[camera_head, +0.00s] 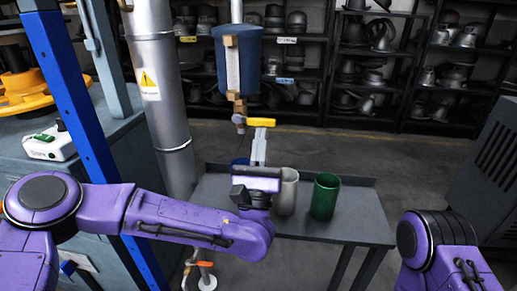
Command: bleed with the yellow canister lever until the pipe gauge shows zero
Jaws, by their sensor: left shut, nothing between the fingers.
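The yellow lever (262,122) sits on a valve under the blue canister (265,65), lying roughly level and pointing right. My left gripper (260,136) is just below the lever in the picture, its grey fingers together and empty. I cannot tell whether the fingertips touch the lever. A large silver pipe (160,90) with a yellow warning label stands to the left. I make out no pipe gauge face in this view. My right arm shows at the lower right, and its gripper is out of view.
A grey table (350,215) below holds a green cup (325,196) and a pale cup (286,191) beside my left wrist. A blue post (85,130) stands at left. Shelves of hat moulds line the back. A dark slatted cabinet (485,170) is at right.

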